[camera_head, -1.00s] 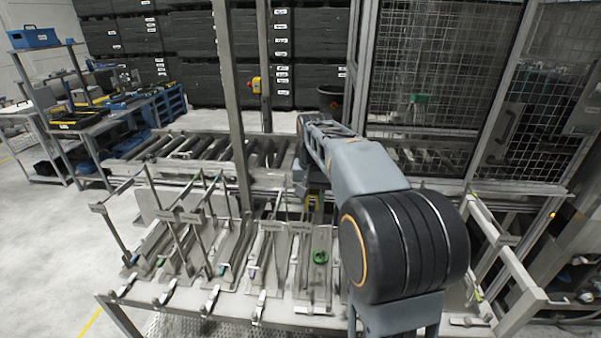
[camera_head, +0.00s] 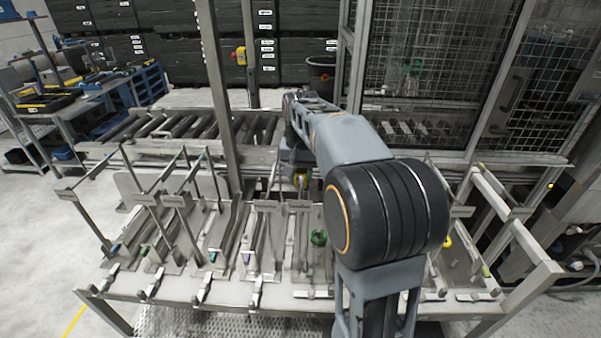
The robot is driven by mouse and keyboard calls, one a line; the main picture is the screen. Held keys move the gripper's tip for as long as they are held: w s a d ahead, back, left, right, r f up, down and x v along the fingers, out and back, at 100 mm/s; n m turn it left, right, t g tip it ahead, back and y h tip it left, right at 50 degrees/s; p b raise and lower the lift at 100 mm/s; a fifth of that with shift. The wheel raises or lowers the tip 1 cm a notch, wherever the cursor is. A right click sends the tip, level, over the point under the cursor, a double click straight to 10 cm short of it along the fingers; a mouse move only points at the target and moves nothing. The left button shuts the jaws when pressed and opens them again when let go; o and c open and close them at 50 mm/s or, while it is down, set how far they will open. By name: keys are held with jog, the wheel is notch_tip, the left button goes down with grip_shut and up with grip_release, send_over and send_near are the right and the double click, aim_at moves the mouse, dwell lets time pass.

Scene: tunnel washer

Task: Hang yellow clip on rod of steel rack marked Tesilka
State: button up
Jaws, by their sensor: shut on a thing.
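My gripper (camera_head: 301,186) hangs at the far end of my arm, small and partly hidden, above the back of the rack row. It is shut on a yellow thing, apparently the yellow clip (camera_head: 301,180). Steel racks with rods and small label plates stand in a row on the bench, among them one at the left (camera_head: 146,199) and one in the middle (camera_head: 267,206). The label writing is too small to read, so I cannot tell which is Tesilka. My arm hides part of the row.
A green ring-shaped thing (camera_head: 318,238) and another yellow thing (camera_head: 447,242) are on racks either side of my arm. A steel post (camera_head: 222,90) rises behind the row. A roller conveyor (camera_head: 180,126) lies behind, and a mesh cage (camera_head: 440,75) stands at the back right.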

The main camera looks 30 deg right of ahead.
aim_at(300, 190)
jog(key=shift+f, duration=0.25)
dwell(0.3)
jog(key=shift+f+b, duration=1.5)
jog(key=shift+f, duration=0.5)
jog(key=shift+f, duration=0.35)
jog(key=o, duration=1)
jog(key=shift+o, duration=0.2)
notch_tip(300, 190, up, 14)
jog(key=shift+f, duration=0.1)
jog(key=s+a+f+n+t, duration=0.2)
jog(key=s+a+f+n, duration=0.1)
jog(key=s+f, duration=0.5)
jog(key=s+a+f+n+t, duration=0.2)
jog(key=s+a+f+n, duration=0.1)
jog(key=s+a+f, duration=0.3)
notch_tip(300, 190, down, 2)
jog(key=shift+s+a+f+t, duration=0.2)
jog(key=shift+s+a+t, duration=0.1)
jog(key=shift+s, duration=0.9)
